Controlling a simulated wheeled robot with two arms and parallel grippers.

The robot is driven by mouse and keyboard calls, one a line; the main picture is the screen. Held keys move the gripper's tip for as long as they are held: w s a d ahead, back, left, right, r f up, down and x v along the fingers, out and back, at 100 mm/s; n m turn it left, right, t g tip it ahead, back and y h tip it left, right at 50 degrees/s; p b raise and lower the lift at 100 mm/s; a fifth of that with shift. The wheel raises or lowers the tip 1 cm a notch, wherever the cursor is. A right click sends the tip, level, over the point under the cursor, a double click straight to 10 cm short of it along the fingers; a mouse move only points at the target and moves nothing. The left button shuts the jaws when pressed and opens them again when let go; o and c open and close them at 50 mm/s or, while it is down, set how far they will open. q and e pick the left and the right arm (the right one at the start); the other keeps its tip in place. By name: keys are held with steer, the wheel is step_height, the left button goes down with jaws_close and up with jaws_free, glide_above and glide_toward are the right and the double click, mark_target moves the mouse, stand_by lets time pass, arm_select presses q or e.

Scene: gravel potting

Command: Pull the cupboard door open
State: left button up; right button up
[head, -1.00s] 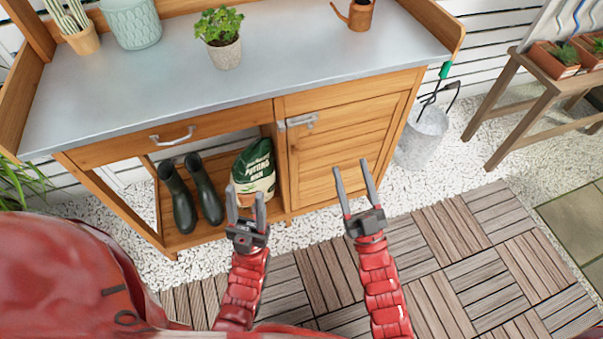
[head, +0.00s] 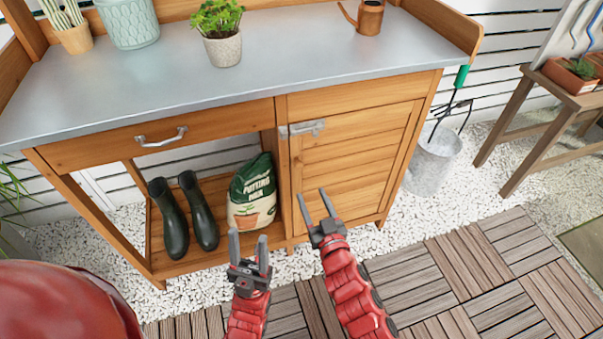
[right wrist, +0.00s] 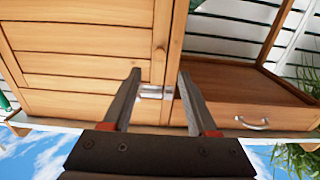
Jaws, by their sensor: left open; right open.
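The wooden cupboard door (head: 350,160) is shut, at the right of the potting bench. A metal latch (head: 306,128) crosses its upper left edge; it also shows between my right fingers in the right wrist view (right wrist: 152,92). My right gripper (head: 313,195) is open and empty, in front of the door, lower than the latch in the head view. My left gripper (head: 248,240) is open and empty, in front of the lower shelf.
A drawer (head: 160,138) with a metal handle is left of the door. Black boots (head: 172,218) and a potting mix bag (head: 252,195) stand on the shelf below. A metal bucket (head: 432,160) stands right of the bench. Wooden deck tiles in front are clear.

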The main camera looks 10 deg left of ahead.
mark_target(300, 167)
steer(key=b+x, duration=0.1)
steer(key=x, duration=0.9)
steer(key=shift+d, duration=0.1)
jaws_close()
steer(key=shift+s, duration=0.1)
stand_by(1.0)
